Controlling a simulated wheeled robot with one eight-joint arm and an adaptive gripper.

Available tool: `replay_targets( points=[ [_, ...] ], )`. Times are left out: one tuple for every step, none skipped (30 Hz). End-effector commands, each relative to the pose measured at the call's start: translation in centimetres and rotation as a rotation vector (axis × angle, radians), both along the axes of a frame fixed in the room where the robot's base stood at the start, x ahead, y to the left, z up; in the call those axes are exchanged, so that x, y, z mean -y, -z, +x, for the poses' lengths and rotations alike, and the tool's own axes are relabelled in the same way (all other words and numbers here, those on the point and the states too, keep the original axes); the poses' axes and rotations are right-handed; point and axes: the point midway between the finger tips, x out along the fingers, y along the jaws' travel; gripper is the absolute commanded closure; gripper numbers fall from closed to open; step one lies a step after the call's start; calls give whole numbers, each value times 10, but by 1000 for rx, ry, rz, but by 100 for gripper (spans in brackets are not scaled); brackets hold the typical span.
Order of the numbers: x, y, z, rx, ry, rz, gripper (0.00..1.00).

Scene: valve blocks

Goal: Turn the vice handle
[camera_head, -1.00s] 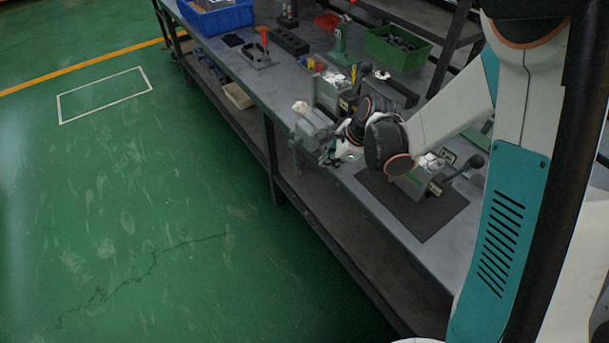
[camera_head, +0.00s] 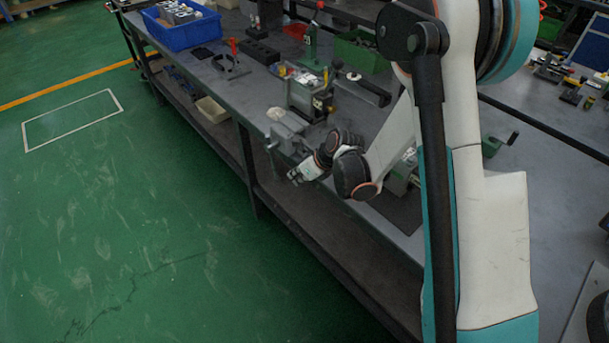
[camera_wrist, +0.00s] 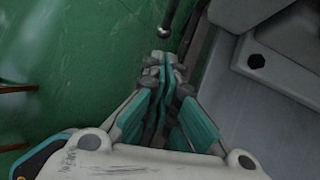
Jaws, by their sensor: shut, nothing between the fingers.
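The grey vice (camera_head: 287,128) is at the near edge of the workbench in the head view. In the wrist view its pale grey body (camera_wrist: 285,40) fills the upper right. The vice handle, a dark thin rod with a ball end (camera_wrist: 164,32), comes down from the top of the wrist view. My gripper (camera_wrist: 165,60) is shut and empty, its fingertips just below the ball end in the picture; whether they touch it I cannot tell. In the head view my gripper (camera_head: 297,177) is below the vice, off the bench edge, and small.
A valve block (camera_head: 310,95) stands behind the vice. A blue crate (camera_head: 185,30) and a green bin (camera_head: 360,52) are farther back on the bench. The bench's front edge and lower shelf (camera_head: 310,230) run beside my gripper. The green floor at left is clear.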

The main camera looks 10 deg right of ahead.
Motion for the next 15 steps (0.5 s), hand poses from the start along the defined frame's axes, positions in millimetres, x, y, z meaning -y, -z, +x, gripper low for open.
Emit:
replay_targets(
  points=[
    [-5, 12, 4, 0, -2, 0, 100],
    [-7, 16, 6, 1, -2, -1, 100],
    [-11, 19, 10, 2, -2, 0, 100],
    [-15, 18, 13, 2, -2, 0, 100],
    [-18, 19, 17, 1, -2, -1, 100],
    [-22, 19, 20, 1, -2, -1, 100],
    [-24, 20, 22, 1, -2, -2, 100],
    [-26, 20, 25, 1, -2, -2, 100],
    [-29, 20, 28, 1, -2, -2, 100],
    [-30, 21, 29, 0, -2, -1, 100],
    [-32, 21, 30, 0, -2, -1, 100],
    [-33, 21, 32, 0, -2, -1, 100],
    [-34, 21, 33, 0, -1, -1, 100],
    [-35, 21, 33, 0, -1, -1, 100],
    [-35, 20, 34, 0, -1, -1, 100]
  ],
)
